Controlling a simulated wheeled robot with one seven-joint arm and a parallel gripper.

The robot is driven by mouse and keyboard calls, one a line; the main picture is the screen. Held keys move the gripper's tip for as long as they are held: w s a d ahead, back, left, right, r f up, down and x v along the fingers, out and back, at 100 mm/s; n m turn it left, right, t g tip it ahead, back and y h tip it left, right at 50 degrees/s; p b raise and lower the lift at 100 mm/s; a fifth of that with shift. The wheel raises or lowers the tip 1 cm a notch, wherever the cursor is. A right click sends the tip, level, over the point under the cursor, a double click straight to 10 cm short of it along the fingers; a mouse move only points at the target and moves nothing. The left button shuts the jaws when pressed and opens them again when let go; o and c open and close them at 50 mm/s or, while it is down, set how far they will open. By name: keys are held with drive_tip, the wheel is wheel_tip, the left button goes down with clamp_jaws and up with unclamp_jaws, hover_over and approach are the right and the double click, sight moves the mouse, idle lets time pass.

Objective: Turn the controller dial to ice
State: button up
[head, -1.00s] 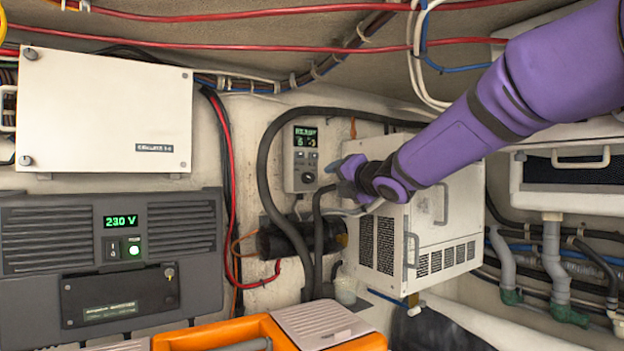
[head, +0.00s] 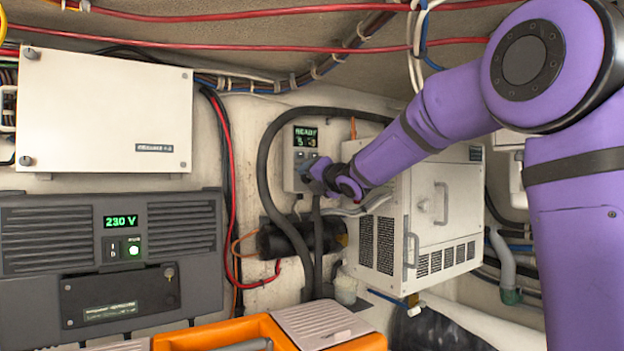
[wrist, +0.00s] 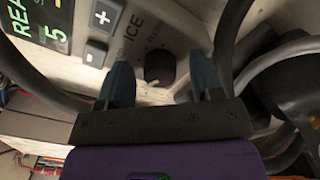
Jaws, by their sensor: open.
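The controller (head: 305,143) is a small grey panel on the back wall in the head view, its green screen reading READY and 5. In the wrist view the controller panel (wrist: 115,35) shows tilted, with plus and minus buttons and an ICE label. In the head view my gripper (head: 322,174) covers the controller's lower right.
A white vented box (head: 425,215) with handles stands right of the controller. Thick black hoses (head: 265,165) loop around the controller's left and below. A dark pipe (wrist: 230,40) runs close to the right fingertip. An orange case (head: 225,335) lies in front.

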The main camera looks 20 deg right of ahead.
drive_tip(key=shift+w, duration=0.1)
drive_tip(key=c, duration=0.9)
drive_tip(key=shift+c, duration=0.2)
drive_tip(key=shift+m, duration=0.3)
drive_tip(key=m, duration=1.7)
drive_tip(key=shift+f, duration=0.3)
